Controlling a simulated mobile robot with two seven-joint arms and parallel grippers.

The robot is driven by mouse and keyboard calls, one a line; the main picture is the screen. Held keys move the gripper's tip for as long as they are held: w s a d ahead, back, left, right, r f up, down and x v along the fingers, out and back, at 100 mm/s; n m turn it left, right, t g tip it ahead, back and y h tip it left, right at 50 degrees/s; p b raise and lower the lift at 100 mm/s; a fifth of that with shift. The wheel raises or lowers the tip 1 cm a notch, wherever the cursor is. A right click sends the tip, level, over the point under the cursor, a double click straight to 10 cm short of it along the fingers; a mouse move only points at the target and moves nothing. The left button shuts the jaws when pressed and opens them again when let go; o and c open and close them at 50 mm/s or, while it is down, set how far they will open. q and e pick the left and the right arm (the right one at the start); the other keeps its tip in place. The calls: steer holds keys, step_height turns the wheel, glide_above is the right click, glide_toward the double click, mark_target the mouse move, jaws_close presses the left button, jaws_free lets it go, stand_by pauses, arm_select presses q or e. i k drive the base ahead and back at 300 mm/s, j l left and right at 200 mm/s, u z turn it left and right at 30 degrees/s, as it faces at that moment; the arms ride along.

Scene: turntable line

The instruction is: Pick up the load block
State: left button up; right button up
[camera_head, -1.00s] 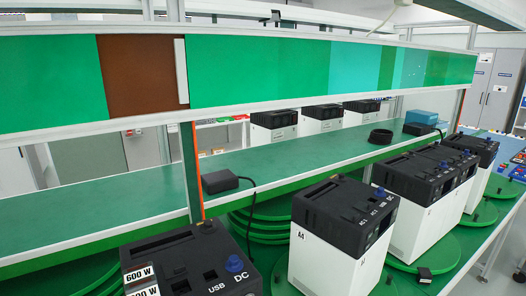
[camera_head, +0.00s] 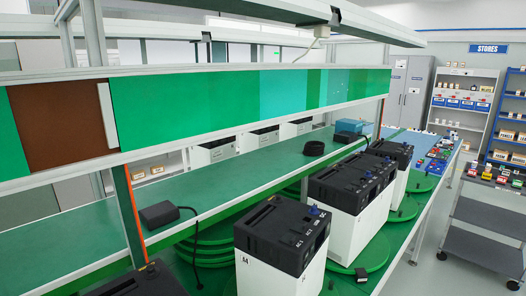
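I cannot tell for sure which thing is the load block. A small black block (camera_head: 158,214) with a black cord lies on the green shelf at the left. A smaller dark piece (camera_head: 361,274) lies on the green bench near a turntable (camera_head: 374,254). A blue box (camera_head: 350,126) stands at the far end of the shelf. Neither of my grippers is in view.
Several white units with black tops, such as the one marked A4 (camera_head: 282,238), stand on turntables along the bench. A grey cart (camera_head: 487,225) and the Stores shelving (camera_head: 465,100) stand at the right.

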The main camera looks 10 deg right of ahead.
mark_target(505, 173)
steer(key=z, duration=2)
steer(key=i, duration=5.55)
steer(key=i+z, duration=0.1)
steer(key=i, duration=0.45)
steer(key=i+j+z, duration=0.1)
steer(key=i, duration=0.45)
steer(key=i+j+z, duration=0.15)
steer(key=i, duration=0.4)
steer(key=i+j+z, duration=0.1)
steer(key=i+j, duration=0.2)
steer(key=i, duration=0.25)
